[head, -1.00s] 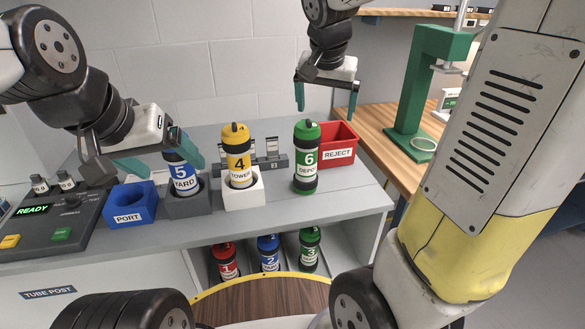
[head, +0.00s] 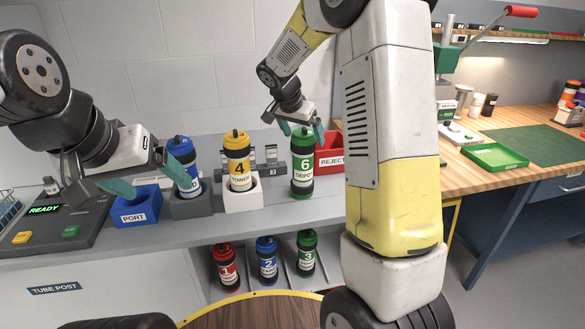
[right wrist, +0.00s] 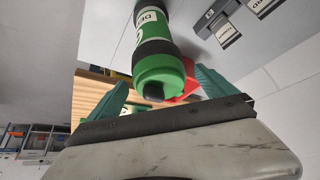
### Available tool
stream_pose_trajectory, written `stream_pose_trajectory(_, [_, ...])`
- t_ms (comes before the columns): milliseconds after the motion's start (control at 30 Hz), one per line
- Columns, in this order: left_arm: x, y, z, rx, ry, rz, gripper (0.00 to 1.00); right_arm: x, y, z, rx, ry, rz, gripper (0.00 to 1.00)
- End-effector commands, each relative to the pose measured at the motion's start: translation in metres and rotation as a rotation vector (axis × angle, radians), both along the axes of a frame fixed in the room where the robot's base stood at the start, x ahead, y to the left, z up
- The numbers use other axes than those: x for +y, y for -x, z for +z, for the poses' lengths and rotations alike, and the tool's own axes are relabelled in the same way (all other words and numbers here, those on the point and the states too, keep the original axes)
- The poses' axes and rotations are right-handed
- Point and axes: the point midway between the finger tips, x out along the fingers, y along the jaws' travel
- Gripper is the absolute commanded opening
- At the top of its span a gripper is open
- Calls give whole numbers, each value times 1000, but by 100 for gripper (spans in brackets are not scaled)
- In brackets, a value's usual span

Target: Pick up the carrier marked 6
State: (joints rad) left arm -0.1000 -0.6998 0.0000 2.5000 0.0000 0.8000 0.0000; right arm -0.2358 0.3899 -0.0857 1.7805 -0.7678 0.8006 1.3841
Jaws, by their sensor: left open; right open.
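The carrier marked 6 (head: 302,172) is a green and black cylinder labelled DEPOT, standing upright on the grey counter. My right gripper (head: 302,132) is open just above it, with its fingers on either side of the cap. In the right wrist view the green cap of carrier 6 (right wrist: 158,75) lies between the two teal fingers of my right gripper (right wrist: 160,92), with gaps on both sides. My left gripper (head: 150,184) is open and empty, in front of the blue carrier 5 (head: 184,168), partly hiding it.
Yellow carrier 4 (head: 237,158) stands in a white holder (head: 243,200) left of carrier 6. The red REJECT bin (head: 329,160) is close behind to the right. Carriers 1, 2 and 3 (head: 306,253) stand on a lower shelf.

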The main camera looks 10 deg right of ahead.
Motion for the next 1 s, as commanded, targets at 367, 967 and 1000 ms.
stream_pose_trajectory(367, [0,0,0,0,0,0,83,-3,-4,-9,0,0,1,90])
stream_pose_trajectory(967, [0,0,0,0,0,0,83,-3,-4,-7,-5,0,2,0])
stream_pose_trajectory(1000, [0,0,0,0,0,0,83,-3,-4,-7,-5,0,2,0])
